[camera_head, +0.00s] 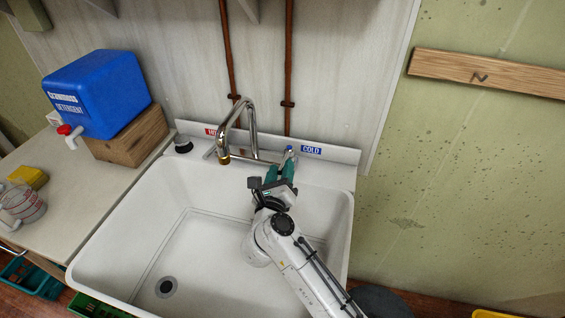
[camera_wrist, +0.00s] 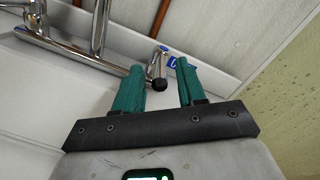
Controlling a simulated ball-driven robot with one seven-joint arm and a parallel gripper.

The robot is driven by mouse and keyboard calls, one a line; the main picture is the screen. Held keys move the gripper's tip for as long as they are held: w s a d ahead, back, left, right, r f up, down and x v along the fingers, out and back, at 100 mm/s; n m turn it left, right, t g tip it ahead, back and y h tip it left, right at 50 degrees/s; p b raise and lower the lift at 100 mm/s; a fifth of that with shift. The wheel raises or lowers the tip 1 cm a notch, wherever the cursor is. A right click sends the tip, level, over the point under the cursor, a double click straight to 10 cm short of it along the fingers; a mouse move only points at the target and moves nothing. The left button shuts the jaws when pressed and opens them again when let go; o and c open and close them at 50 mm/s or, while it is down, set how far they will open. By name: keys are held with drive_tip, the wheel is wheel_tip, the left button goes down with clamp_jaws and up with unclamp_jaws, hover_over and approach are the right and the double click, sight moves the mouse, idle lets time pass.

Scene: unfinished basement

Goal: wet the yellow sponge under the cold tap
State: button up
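The yellow sponge (camera_head: 28,177) lies on the counter at the far left, away from my gripper. The chrome faucet (camera_head: 251,125) rises at the back of the white sink (camera_head: 190,215); no water shows below its spout. The cold tap handle (camera_head: 290,149) is beside the blue COLD label (camera_head: 311,150). My gripper (camera_head: 280,168) is at this handle with its teal fingers apart and holds nothing. In the wrist view, the lever with a dark end (camera_wrist: 158,70) shows between the fingertips (camera_wrist: 159,72), with gaps visible on both sides.
A blue detergent jug (camera_head: 97,92) with a red-topped spigot stands on a wooden block (camera_head: 130,140) left of the sink. A clear measuring cup (camera_head: 20,203) stands near the sponge. Green crates (camera_head: 32,277) are below the counter. The sink basin is empty apart from my arm above it.

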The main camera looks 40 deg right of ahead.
drive_tip(key=shift+x, duration=1.4)
clamp_jaws()
